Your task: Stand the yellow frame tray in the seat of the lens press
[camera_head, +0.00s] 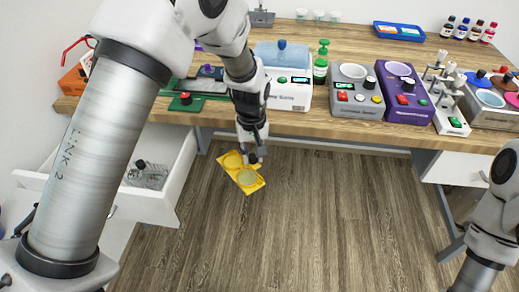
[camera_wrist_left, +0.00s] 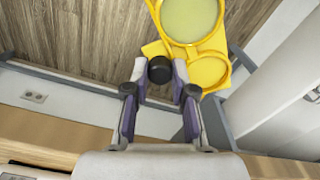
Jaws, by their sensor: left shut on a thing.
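My left gripper (camera_head: 253,157) is shut on the black knob of the yellow frame tray (camera_head: 229,159). It holds the tray in the air over the floor, just in front of the table's front edge. The tray has two round rings and looks tilted in the head view. In the left wrist view the tray (camera_wrist_left: 208,42) extends beyond the fingertips (camera_wrist_left: 160,72), and its larger ring looks filled with a pale yellow-green disc. I cannot tell for sure which bench device is the lens press. My right gripper is out of view; only part of that arm shows at right.
The wooden table (camera_head: 330,121) carries a blue-lidded white bath (camera_head: 288,96), a green bottle (camera_head: 321,62), a grey device (camera_head: 356,103), a purple device (camera_head: 402,108) and a green base with a red knob (camera_head: 185,98). An open white drawer (camera_head: 150,205) juts out at left.

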